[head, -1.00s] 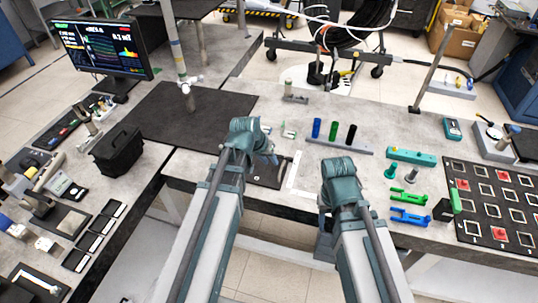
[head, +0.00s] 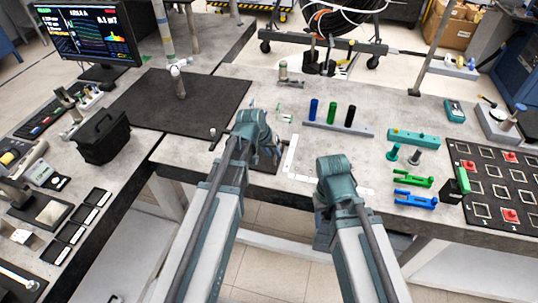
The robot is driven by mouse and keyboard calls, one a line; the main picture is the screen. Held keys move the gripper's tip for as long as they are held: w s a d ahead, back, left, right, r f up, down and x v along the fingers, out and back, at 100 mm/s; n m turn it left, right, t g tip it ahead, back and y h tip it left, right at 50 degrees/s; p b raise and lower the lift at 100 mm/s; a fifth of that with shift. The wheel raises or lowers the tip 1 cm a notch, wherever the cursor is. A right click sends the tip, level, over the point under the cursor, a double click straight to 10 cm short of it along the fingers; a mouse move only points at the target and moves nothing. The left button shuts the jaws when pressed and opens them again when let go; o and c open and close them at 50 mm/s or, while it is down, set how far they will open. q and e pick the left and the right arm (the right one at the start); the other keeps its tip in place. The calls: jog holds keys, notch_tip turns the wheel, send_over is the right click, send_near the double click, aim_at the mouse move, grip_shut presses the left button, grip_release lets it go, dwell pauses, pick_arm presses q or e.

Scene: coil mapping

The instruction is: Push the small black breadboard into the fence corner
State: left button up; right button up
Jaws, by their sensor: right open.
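The small black breadboard (head: 264,163) lies on the grey bench near its front edge, partly hidden behind my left arm. A white L-shaped strip, seemingly the fence corner (head: 290,155), lies just right of it, with a narrow gap between them. One leg runs away from me; the other runs right, partly behind my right wrist. My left gripper (head: 275,150) points down at the breadboard; its fingers are small and dark, and contact cannot be told. My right gripper (head: 323,232) hangs low by the bench's front edge, mostly hidden by its own wrist, open.
A rack (head: 340,130) with blue, green and black cylinders stands behind the fence. Teal, green (head: 413,180) and blue (head: 415,200) parts lie to the right, beside a black slotted board (head: 490,185). A black mat (head: 150,105) covers the bench at left.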

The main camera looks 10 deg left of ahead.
aim_at(261, 155)
pick_arm(q)
jog(key=b+x, duration=0.2)
jog(key=x, duration=0.2)
jog(key=shift+b, duration=0.3)
pick_arm(e)
notch_tip(261, 155, down, 4)
jog(key=shift+r, duration=0.1)
jog(key=shift+r, duration=0.1)
pick_arm(q)
grip_shut()
dwell(0.8)
jog(key=shift+w+a, duration=0.2)
jog(key=shift+a, duration=2.8)
jog(key=shift+w+a, duration=0.15)
jog(key=shift+a, duration=0.15)
pick_arm(e)
jog(key=shift+d, duration=0.1)
